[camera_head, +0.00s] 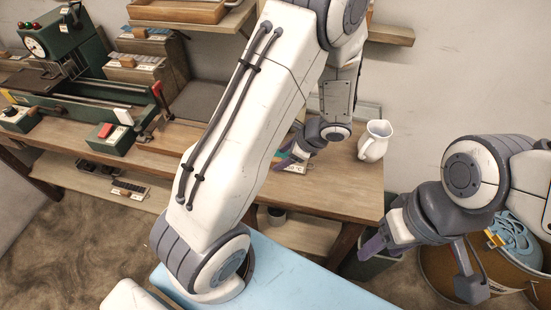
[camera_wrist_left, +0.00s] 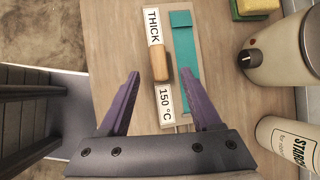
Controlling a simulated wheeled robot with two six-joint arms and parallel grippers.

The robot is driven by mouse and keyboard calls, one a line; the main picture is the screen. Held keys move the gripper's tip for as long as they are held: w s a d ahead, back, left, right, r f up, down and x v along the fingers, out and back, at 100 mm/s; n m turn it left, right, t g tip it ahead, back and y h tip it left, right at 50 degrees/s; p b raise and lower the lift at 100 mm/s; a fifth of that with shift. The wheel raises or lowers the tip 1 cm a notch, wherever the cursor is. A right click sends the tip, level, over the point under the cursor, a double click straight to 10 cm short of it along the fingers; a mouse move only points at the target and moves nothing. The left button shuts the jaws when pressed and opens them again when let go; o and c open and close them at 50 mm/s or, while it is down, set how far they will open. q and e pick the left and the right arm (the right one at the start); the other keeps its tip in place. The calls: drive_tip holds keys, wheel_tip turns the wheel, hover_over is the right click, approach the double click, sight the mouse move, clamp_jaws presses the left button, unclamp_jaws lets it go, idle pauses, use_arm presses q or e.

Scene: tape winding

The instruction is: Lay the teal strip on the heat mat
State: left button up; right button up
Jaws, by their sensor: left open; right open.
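The teal strip (camera_wrist_left: 185,50) lies flat on a pale board on the wooden bench. Beside it on its left are a "THICK" label (camera_wrist_left: 152,27), a small wooden block (camera_wrist_left: 160,61) and a "150 °C" label (camera_wrist_left: 165,104). My left gripper (camera_wrist_left: 160,74) is open and empty above the board, its right finger overlapping the strip's lower end in the picture. In the head view my left gripper (camera_head: 285,156) is over the bench, partly hidden by my arm. My right gripper (camera_head: 376,243) is open and empty, right of the bench. I cannot tell which surface is the heat mat.
A white jug (camera_head: 374,140) stands on the bench's right end. The left wrist view shows a cream appliance (camera_wrist_left: 285,45), a starch can (camera_wrist_left: 283,138) and a sponge (camera_wrist_left: 250,8). A green machine (camera_head: 85,105) fills the bench's left. A light blue surface (camera_head: 300,280) lies in front.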

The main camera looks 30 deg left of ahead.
use_arm(q)
drive_tip(key=x, duration=0.2)
drive_tip(key=shift+a+f, duration=0.15)
drive_tip(key=shift+f, duration=0.15)
clamp_jaws()
drive_tip(key=shift+r, duration=0.5)
drive_tip(key=r, duration=0.2)
drive_tip(key=d+r, duration=0.1)
drive_tip(key=r, duration=0.1)
drive_tip(key=s+d+r, duration=0.2)
drive_tip(key=d+r, duration=0.4)
drive_tip(key=d, duration=0.4)
drive_tip(key=w+a+f+n+g+h, duration=0.1)
drive_tip(key=f+n+g, duration=0.1)
drive_tip(key=n, duration=0.2)
drive_tip(key=w+a+f+n+g+h+p, duration=0.1)
drive_tip(key=w+n+g, duration=0.1)
drive_tip(key=n, duration=0.2)
drive_tip(key=w+a+f+n+g+h+p, duration=0.1)
drive_tip(key=a+f+n+g, duration=0.1)
drive_tip(key=n, duration=0.3)
drive_tip(key=shift+w+f+h, duration=0.3)
drive_tip(key=shift+w+a+f+n+h, duration=0.1)
drive_tip(key=shift+f+n+h, duration=0.1)
drive_tip(key=shift+n, duration=0.25)
drive_tip(key=shift+w+f+n+h, duration=0.15)
drive_tip(key=shift+n+h, duration=0.05)
drive_tip(key=shift+n, duration=0.25)
